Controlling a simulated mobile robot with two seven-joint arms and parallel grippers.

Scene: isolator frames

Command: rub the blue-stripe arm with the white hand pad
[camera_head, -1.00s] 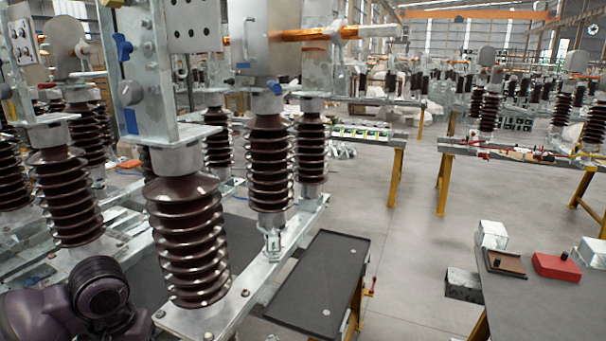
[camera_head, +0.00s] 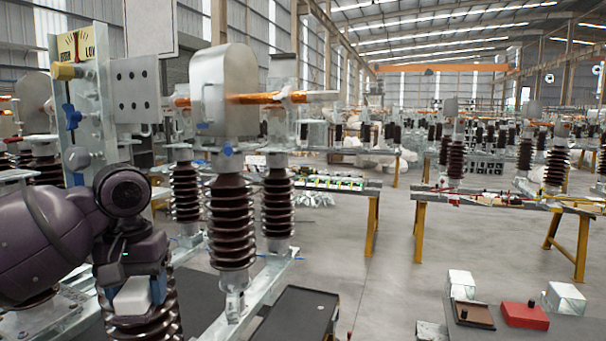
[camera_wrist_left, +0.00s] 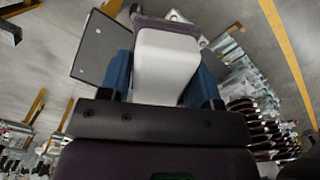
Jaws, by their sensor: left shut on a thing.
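My left gripper (camera_head: 134,286) is shut on the white hand pad (camera_head: 133,299), low at the left of the head view, in front of a brown ribbed insulator (camera_head: 145,328). In the left wrist view the pad (camera_wrist_left: 166,62) sits between the blue fingers of the gripper (camera_wrist_left: 163,85). A copper-coloured arm (camera_head: 262,98) runs right from a grey metal housing (camera_head: 222,90), above and right of the gripper; the pad is apart from it. My right gripper is out of view.
Brown insulators (camera_head: 231,222) stand close to the right of my left arm. A dark tray table (camera_head: 300,312) is at the bottom middle. A grey table with a red block (camera_head: 524,314) stands at lower right. Open floor (camera_head: 385,270) lies between.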

